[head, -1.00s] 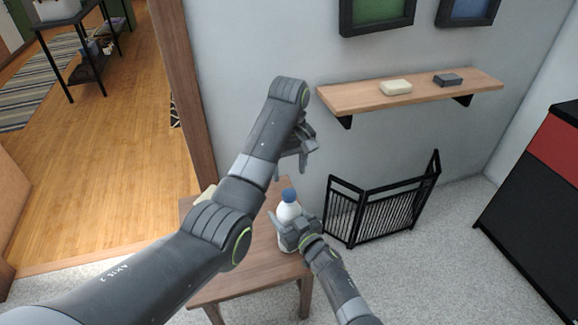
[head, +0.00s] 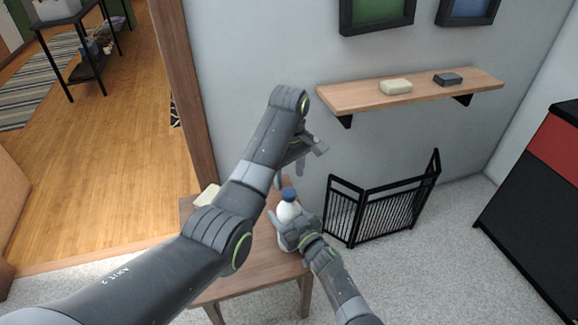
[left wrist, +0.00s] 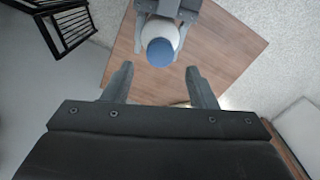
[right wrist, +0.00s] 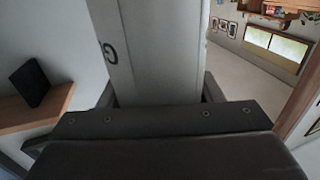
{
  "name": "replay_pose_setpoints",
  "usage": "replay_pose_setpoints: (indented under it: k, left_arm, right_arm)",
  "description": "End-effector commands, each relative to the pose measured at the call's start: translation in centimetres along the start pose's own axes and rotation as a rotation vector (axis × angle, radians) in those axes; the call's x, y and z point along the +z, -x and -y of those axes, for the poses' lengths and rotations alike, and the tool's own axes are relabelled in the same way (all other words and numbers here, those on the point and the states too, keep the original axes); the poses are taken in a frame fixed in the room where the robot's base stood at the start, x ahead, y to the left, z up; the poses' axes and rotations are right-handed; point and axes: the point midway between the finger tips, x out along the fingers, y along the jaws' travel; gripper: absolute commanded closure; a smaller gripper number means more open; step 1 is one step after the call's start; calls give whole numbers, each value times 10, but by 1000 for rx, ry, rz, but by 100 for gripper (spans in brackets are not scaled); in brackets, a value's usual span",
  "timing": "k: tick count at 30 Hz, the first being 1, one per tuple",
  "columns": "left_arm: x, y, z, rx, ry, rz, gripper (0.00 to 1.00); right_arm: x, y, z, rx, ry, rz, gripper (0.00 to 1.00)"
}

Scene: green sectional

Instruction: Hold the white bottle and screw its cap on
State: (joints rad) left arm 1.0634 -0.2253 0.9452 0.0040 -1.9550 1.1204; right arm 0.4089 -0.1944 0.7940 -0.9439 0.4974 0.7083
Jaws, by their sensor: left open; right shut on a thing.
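The white bottle (head: 287,212) stands upright on the small wooden table, with its blue cap (head: 288,194) on top. My right gripper (head: 287,232) is shut around the bottle's body; the pale body fills the space between the fingers in the right wrist view (right wrist: 160,50). My left gripper (head: 300,163) is open and empty, a little above the cap. In the left wrist view the cap (left wrist: 160,53) lies just ahead of and between the open fingertips (left wrist: 159,72), apart from both. Whether the cap is seated on the thread cannot be seen.
The wooden table (head: 245,285) is partly hidden by my left arm; a pale object (head: 208,194) lies at its far left. A wall shelf (head: 355,95) with two small blocks is behind to the right. A black folding screen (head: 385,210) stands right of the table.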

Motion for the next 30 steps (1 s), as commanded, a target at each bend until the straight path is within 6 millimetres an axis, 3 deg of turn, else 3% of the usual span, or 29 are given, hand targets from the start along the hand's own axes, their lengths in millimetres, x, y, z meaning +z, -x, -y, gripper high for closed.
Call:
replay_pose_setpoints:
  k: [9, 22, 30]
  left_arm:
    - [1, -47, 0, -2, -1, 2, 48]
    - [0, -57, 0, -1, -1, 0, 48]
    - [0, -57, 0, 0, -1, 0, 80]
  right_arm:
    - [0, 0, 0, 0, 0, 0, 100]
    - [0, 0, 0, 0, 0, 0, 100]
    - [0, 0, 0, 0, 0, 0, 100]
